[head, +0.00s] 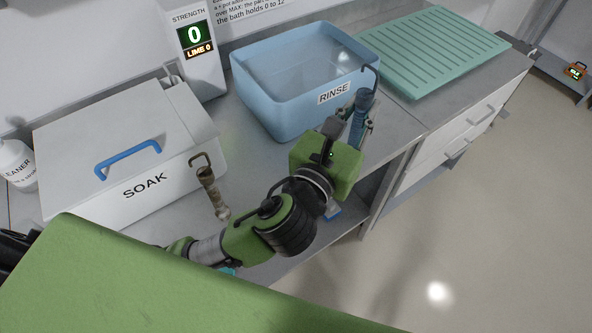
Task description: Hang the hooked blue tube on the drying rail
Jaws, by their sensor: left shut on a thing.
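My left gripper (360,124) is shut on the hooked blue tube (362,103). The tube stands roughly upright in the fingers, and its dark hook bends over at the top, in front of the rinse bath's right side. The tube's lower part is hidden behind the green gripper body. I cannot make out a drying rail in this view. My right gripper is not in view.
A blue RINSE bath (270,100) stands behind the gripper. A white SOAK box (70,185) with a blue handle is at left. A brownish hooked tube (208,183) is beside it. A green ribbed mat (430,50) lies at back right, clear of objects.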

